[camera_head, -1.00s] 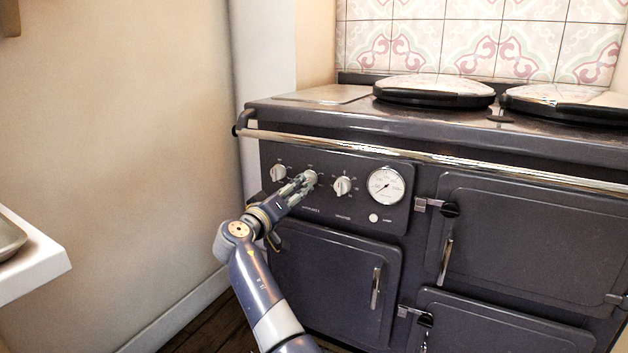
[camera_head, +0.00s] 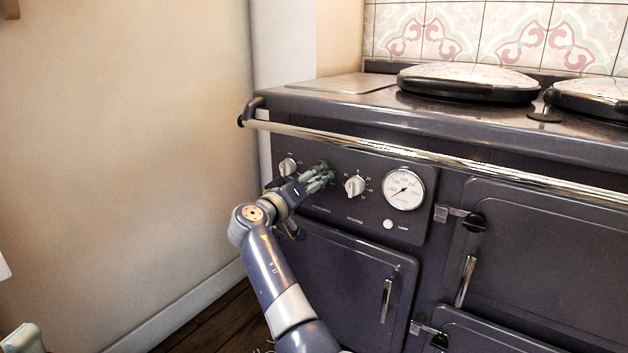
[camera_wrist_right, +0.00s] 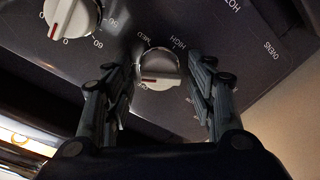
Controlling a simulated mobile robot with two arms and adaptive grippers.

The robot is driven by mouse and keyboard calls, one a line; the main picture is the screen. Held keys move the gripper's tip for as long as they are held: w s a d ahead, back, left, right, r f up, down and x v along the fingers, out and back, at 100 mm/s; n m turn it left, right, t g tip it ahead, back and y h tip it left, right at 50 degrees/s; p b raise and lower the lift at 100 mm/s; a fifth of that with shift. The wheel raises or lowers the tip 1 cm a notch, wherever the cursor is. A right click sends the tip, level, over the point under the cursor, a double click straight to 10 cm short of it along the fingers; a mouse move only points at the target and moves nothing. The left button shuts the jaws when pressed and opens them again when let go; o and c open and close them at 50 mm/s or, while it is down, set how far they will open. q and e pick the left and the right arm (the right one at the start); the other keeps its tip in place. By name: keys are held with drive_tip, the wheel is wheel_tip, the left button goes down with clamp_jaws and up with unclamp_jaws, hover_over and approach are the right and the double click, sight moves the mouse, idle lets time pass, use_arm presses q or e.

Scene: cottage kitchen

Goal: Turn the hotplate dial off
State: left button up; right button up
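The hotplate dial is the silver knob in the middle of the right wrist view (camera_wrist_right: 157,68), with MED and HIGH printed around it and a red mark on its face. My right gripper (camera_wrist_right: 160,95) is open, with one finger on each side of this dial. A gap shows between the dial and each finger there; I cannot tell whether they touch. In the head view my right gripper (camera_head: 318,178) is at the stove's control panel (camera_head: 335,215) and hides the middle dial. My left gripper is not recognisable in either view.
A left dial (camera_head: 287,167), a right dial (camera_head: 354,186) and a round gauge (camera_head: 404,189) flank the gripper. The right dial also shows in the wrist view (camera_wrist_right: 70,18). A chrome rail (camera_head: 400,155) runs above the panel. A wall (camera_head: 120,160) stands left.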

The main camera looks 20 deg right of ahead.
drive_tip(key=c, duration=0.8)
